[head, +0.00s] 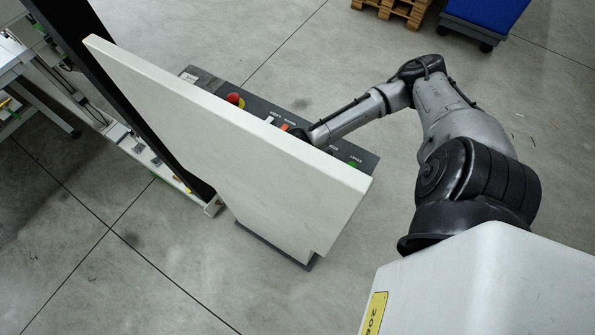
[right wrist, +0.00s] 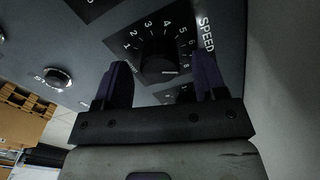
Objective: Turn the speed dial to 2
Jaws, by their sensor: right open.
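The speed dial (right wrist: 158,66) is a dark round knob on the grey panel in the right wrist view, with white numbers around it and the word SPEED (right wrist: 206,36) at its right. My right gripper (right wrist: 161,62) is open, with one finger on each side of the dial. I cannot tell whether the fingers touch it. The number that the dial points to is not clear. In the head view my right arm reaches down to the console (head: 366,158), and the dial is hidden there. My left gripper is not in view.
A red mushroom button (head: 235,99) and a green button (head: 354,164) are on the console top. A pallet (head: 398,10) and blue bin (head: 487,14) stand behind.

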